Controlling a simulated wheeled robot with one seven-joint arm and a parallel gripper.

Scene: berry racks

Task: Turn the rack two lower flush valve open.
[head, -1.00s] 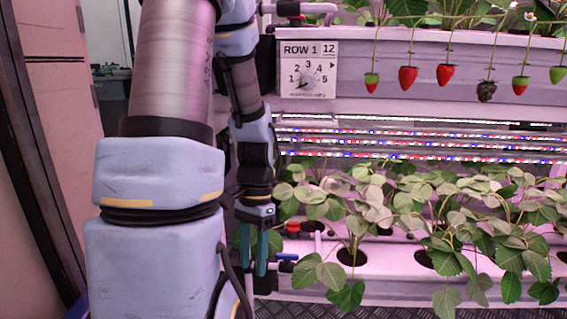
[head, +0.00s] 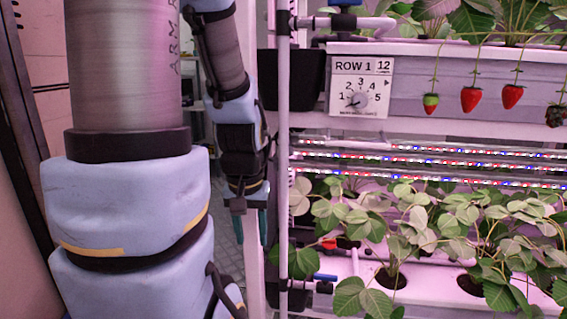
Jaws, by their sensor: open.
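A small valve with a blue lever (head: 325,277) sits at the left end of the lower planting channel (head: 425,286). The lever lies about level. A red-handled fitting (head: 329,243) is just above it. No label shows which of these is the flush valve. My gripper (head: 252,232) points down, left of both fittings and apart from them. Its teal fingers are open and nothing shows between them. White uprights stand close by the fingers, and the fingertips are hard to make out.
A thin white upright (head: 283,150) stands between my gripper and the channel end. A "ROW 1 12" sign with a dial (head: 360,87) is on the upper channel. Strawberry leaves (head: 420,225) overhang the lower channel. LED bars (head: 420,165) run above them.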

